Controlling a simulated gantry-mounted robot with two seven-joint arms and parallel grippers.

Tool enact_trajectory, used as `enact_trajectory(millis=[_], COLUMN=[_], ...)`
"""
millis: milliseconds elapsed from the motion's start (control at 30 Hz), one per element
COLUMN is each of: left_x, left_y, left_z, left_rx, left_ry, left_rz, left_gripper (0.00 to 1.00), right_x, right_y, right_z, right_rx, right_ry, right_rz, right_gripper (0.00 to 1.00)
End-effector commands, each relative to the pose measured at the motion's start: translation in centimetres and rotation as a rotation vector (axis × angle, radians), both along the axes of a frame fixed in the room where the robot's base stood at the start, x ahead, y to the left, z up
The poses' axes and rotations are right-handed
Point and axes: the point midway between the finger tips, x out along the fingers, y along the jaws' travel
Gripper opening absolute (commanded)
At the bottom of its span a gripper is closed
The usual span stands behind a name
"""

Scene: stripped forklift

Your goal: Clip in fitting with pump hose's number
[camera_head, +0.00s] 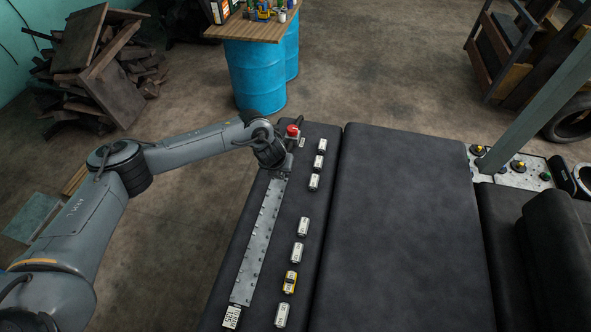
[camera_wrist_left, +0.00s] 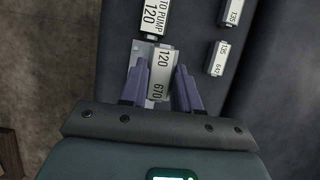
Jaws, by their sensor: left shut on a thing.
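My left gripper (camera_wrist_left: 160,82) is shut on a pale fitting (camera_wrist_left: 159,72) marked 120 and 670. In the wrist view the fitting sits between the purple fingers, over the end of a grey metal rail (camera_wrist_left: 141,54). I cannot tell whether it is seated in the rail. A white label (camera_wrist_left: 154,16) reading "TO PUMP 120" lies just beyond the rail's end. In the head view the left gripper (camera_head: 277,170) is at the far end of the long rail (camera_head: 259,240), and its fingers are mostly hidden. My right gripper is not in view.
The wide black cushion (camera_head: 405,230) is bare.

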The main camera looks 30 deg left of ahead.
Motion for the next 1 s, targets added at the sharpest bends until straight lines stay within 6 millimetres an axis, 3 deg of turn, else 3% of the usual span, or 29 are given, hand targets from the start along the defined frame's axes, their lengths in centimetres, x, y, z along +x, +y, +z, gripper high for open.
enact_trajectory(millis=[200,733,1000], left_x=[-0.6,-0.6,-0.6], left_y=[1.5,1.5,1.5], left_z=[-0.7,-4.4,-5.1], left_rx=[0.01,0.01,0.01], left_ry=[0.009,0.01,0.009], left_rz=[0.021,0.021,0.021], left_gripper=[0.0,0.0,0.0], right_x=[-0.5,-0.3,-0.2], right_y=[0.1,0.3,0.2], right_z=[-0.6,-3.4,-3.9], right_rx=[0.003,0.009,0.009], right_ry=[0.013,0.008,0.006], right_rz=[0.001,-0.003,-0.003], right_gripper=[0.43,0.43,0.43])
